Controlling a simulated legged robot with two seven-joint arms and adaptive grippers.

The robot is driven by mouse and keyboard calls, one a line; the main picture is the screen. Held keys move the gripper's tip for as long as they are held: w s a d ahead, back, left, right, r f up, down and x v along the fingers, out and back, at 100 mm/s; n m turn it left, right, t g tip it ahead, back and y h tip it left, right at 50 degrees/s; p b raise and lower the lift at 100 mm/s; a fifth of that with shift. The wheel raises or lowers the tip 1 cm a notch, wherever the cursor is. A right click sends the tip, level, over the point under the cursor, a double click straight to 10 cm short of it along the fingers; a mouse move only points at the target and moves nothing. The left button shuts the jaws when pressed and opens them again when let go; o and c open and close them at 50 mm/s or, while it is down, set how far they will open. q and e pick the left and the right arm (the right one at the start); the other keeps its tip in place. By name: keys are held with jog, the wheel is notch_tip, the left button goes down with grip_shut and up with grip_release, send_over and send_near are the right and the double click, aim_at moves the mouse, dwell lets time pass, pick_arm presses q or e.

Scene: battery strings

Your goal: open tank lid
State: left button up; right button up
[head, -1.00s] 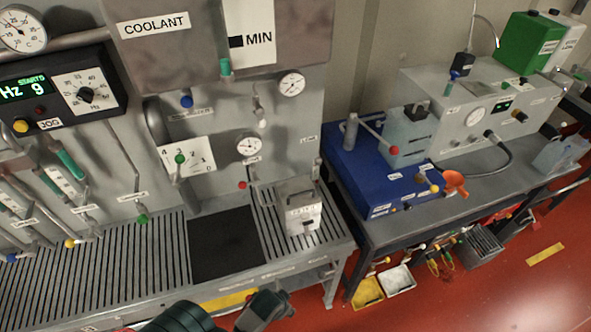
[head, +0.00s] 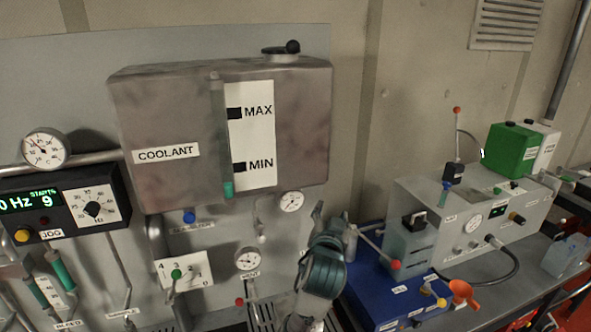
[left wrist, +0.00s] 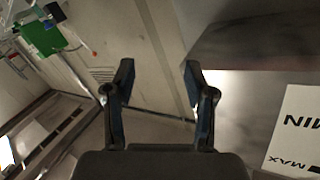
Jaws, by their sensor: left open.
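The coolant tank (head: 170,110) is a grey-brown metal box on the wall panel in the head view. Its lid (head: 280,57), a round cap with a black knob, sits on top at the right and looks closed. My left gripper (head: 332,224) is below and right of the tank, well below the lid. In the left wrist view the left gripper (left wrist: 158,75) is open and empty, its two fingers apart. The tank's side (left wrist: 255,40) shows there at the right, with the level label (left wrist: 295,130) upside down; the lid is not seen. My right gripper is not in view.
Gauges (head: 291,201), valves and levers cover the panel under the tank, close to my left arm. A blue unit (head: 372,300) with a red-tipped lever (head: 378,250) stands just right of the arm.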

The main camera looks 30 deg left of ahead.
pick_arm(q)
jog(key=s+r+n+t+y, duration=0.1)
jog(key=s+r+y, duration=0.1)
jog(key=r, duration=0.7)
jog(key=s+r+n+t+y, duration=0.1)
jog(key=s+r, duration=0.2)
jog(key=r, duration=0.6)
jog(key=n+y, duration=0.3)
jog(key=y, duration=0.1)
send_near(293, 50)
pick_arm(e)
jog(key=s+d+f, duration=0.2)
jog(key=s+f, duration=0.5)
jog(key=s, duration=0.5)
pick_arm(q)
jog(key=shift+t, duration=0.4)
jog(key=p+x, duration=0.2)
jog(key=x, duration=0.1)
jog(key=p+x, duration=0.2)
jog(key=x, duration=0.2)
jog(key=p+x, duration=0.3)
jog(key=shift+w+a+f, duration=0.15)
jog(key=shift+w+a, duration=0.15)
jog(key=shift+a, duration=0.05)
jog(key=shift+w+a, duration=0.3)
jog(key=shift+w, duration=0.2)
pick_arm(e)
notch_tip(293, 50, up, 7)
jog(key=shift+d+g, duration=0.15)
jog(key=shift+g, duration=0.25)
